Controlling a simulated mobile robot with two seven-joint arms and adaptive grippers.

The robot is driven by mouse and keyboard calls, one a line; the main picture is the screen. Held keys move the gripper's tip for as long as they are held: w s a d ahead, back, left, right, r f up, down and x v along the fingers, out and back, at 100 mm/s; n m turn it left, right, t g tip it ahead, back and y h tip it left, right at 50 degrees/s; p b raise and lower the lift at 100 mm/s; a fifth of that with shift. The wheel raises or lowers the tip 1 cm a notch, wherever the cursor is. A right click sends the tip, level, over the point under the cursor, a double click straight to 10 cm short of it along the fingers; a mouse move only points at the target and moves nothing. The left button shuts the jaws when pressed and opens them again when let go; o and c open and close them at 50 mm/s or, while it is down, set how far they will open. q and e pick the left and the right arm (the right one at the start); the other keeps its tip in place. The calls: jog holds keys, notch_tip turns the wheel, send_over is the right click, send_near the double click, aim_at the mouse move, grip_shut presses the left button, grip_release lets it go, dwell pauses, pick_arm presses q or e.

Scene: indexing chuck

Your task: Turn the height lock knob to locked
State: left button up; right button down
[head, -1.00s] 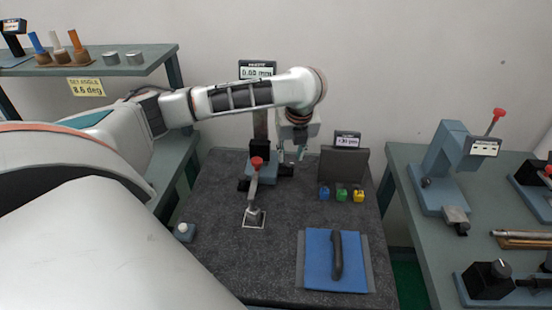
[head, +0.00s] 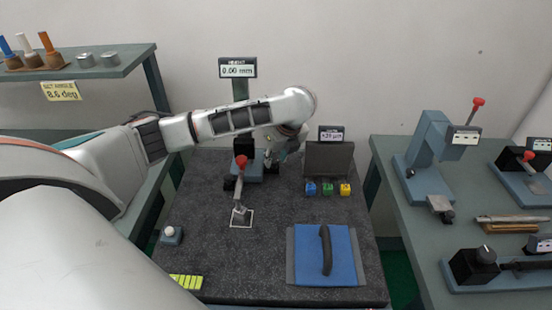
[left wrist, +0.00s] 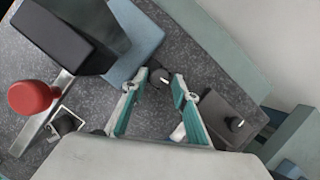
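The left wrist view shows a small dark round knob (left wrist: 160,79) with a white pointer mark, close beside a blue base (left wrist: 134,62). It appears to be the height lock knob; no locked or unlocked label is readable. My left gripper (left wrist: 157,88) is open, with its teal fingertips apart on either side of the knob. Whether they touch it I cannot tell. In the head view my left gripper (head: 276,158) is low behind the mat, between the height stand (head: 240,90) and a dark panel. The knob is not discernible there. My right gripper is not in view.
The height display (head: 238,68) reads 0.00 mm. A red-tipped lever (head: 241,161) stands near the gripper. Coloured blocks (head: 327,189) and a blue pad (head: 310,265) lie at right.

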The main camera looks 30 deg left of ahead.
pick_arm(q)
jog(key=shift+a+f, duration=0.1)
jog(key=shift+f, duration=0.1)
grip_shut()
jog(key=shift+m+t, duration=0.3)
jog(key=shift+m, duration=0.5)
grip_release()
jog(key=shift+r, duration=0.15)
